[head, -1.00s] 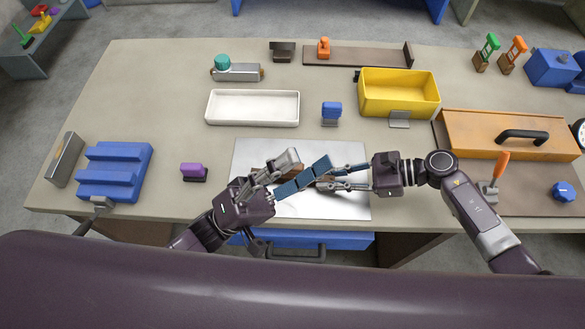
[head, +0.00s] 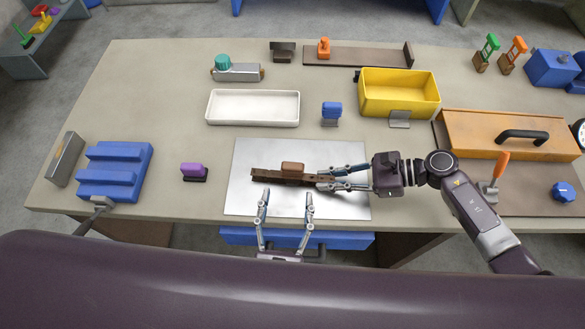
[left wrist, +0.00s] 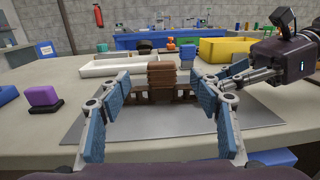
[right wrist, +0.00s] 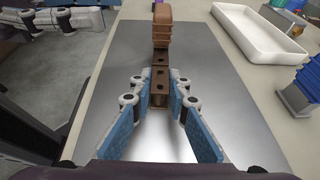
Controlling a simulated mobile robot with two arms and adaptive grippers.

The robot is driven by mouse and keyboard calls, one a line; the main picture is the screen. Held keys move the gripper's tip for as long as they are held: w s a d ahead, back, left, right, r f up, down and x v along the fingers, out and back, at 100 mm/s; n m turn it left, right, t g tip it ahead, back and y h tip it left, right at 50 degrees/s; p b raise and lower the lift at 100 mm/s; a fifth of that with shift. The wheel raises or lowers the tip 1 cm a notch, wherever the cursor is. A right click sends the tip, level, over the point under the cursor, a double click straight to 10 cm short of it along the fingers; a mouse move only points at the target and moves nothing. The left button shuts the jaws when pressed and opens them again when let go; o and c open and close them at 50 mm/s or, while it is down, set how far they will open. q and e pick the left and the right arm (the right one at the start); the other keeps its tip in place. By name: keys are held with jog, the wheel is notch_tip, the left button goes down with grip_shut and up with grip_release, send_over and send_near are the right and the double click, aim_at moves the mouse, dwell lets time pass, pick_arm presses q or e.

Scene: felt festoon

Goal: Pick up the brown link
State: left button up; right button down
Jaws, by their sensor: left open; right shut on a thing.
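The brown link (head: 265,174) is a long dark bar with a lighter brown ribbed block (head: 292,167) on its middle. It lies over the silver plate (head: 245,203); whether it touches the plate I cannot tell. My right gripper (head: 325,180) is shut on the bar's right end, and the holed bar (right wrist: 160,76) runs away from the pads in the right wrist view. My left gripper (head: 287,195) is open and empty on the near side of the link. In the left wrist view, the block (left wrist: 160,77) stands beyond and between the spread fingers.
A white tray (head: 253,122) and a small blue-handled piece (head: 332,111) stand behind the plate. A yellow bin (head: 399,105) is at the back right. A purple-handled piece (head: 194,170) and a blue stepped block (head: 115,172) stand to the left.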

aim_at(292, 171)
pick_arm(q)
jog(key=w, duration=0.9)
jog(key=shift+w+d+f, duration=0.2)
jog(key=shift+w, duration=0.1)
jog(key=c, duration=1.3)
